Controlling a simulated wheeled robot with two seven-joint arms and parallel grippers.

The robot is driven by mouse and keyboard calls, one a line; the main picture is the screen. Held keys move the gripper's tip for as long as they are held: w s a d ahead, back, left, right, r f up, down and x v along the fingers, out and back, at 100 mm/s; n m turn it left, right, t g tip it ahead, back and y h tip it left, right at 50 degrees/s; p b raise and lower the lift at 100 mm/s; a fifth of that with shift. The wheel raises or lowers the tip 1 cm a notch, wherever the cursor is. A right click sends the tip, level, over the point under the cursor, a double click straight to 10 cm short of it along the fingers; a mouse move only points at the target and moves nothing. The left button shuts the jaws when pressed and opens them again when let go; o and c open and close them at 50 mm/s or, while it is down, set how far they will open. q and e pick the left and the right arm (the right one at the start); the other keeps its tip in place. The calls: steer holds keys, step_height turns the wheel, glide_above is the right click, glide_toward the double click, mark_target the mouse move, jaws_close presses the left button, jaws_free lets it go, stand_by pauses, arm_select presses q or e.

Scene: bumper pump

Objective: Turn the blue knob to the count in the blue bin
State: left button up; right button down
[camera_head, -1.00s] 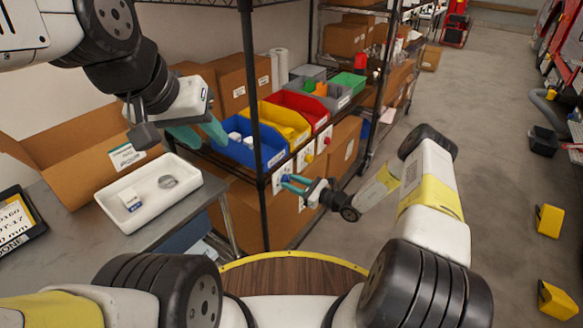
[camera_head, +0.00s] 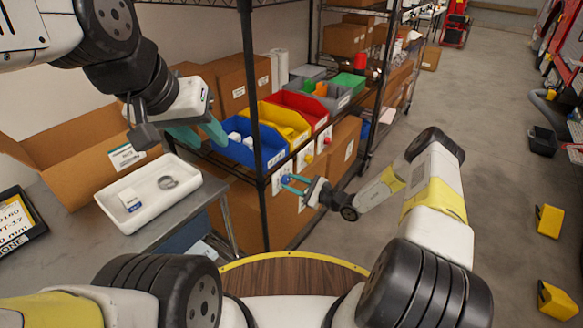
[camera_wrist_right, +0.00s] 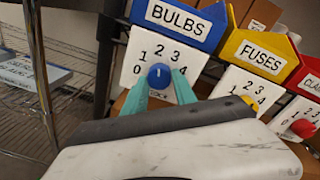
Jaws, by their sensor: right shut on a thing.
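The blue bin (camera_head: 240,150), labelled BULBS in the right wrist view (camera_wrist_right: 180,22), stands on the rack shelf with a few white items inside; its far inside is partly hidden. The blue knob (camera_wrist_right: 159,76) sits on a white dial card (camera_wrist_right: 137,62) below it, numbered from 0 upward. Its white mark stands about upright, near the 2. My right gripper (camera_head: 290,183) is shut on the knob, one teal finger on each side. My left gripper (camera_head: 208,143) is open and empty at the left of the blue bin.
A yellow FUSES bin (camera_wrist_right: 262,55) and a red bin (camera_head: 306,104) stand beside the blue one, with their own dials. A rack post (camera_head: 254,120) rises in front of the bins. A white tray (camera_head: 190,193) and an open carton (camera_head: 75,150) lie at left.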

steer(key=c, duration=1)
jaws_free()
steer(key=shift+d, duration=0.1)
steer(key=v, duration=0.7)
steer(key=shift+s+d, duration=0.25)
